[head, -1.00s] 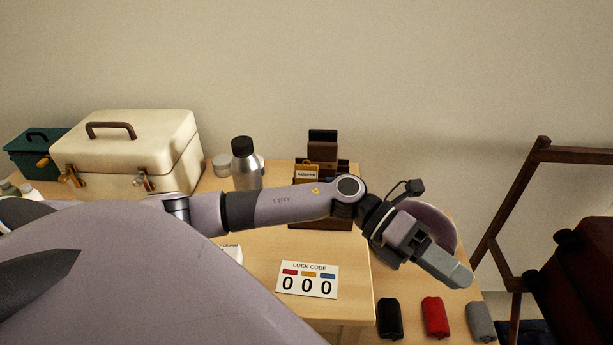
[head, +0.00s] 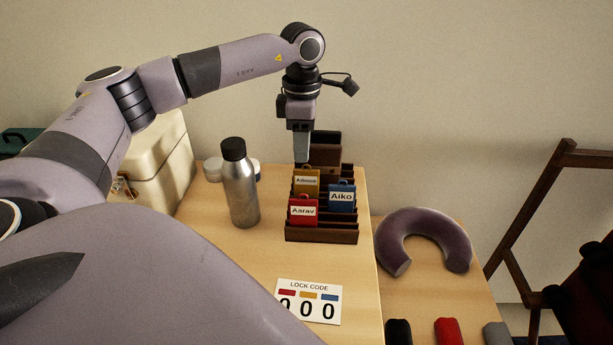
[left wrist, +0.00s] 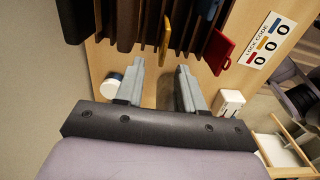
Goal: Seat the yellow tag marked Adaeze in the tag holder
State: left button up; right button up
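The yellow tag (head: 306,188), its small label reading roughly Adaeze, stands in a brown stepped rack (head: 322,236). A red tag marked Aarav (head: 303,215) stands in front of it, and a blue tag marked Aiko (head: 342,198) to its right. My left gripper (head: 302,158) points down just above and behind the yellow tag. In the left wrist view its two fingers (left wrist: 160,68) are apart and empty, with the yellow tag (left wrist: 165,36) seen edge-on just beyond the tips. I cannot identify a separate tag holder. My right gripper is not in view.
A steel bottle (head: 240,188) stands close left of the rack, with a cream case (head: 160,172) beyond. A purple neck pillow (head: 428,232) lies to the right. A lock code card (head: 309,302) lies in front. Bare wood separates card and rack.

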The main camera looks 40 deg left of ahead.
aim_at(306, 170)
pick_arm(q)
jog(key=f, duration=0.5)
jog(key=shift+w+d+f, duration=0.1)
jog(key=shift+d+f, duration=0.15)
jog(key=shift+d, duration=0.15)
jog(key=shift+c, duration=0.3)
grip_shut()
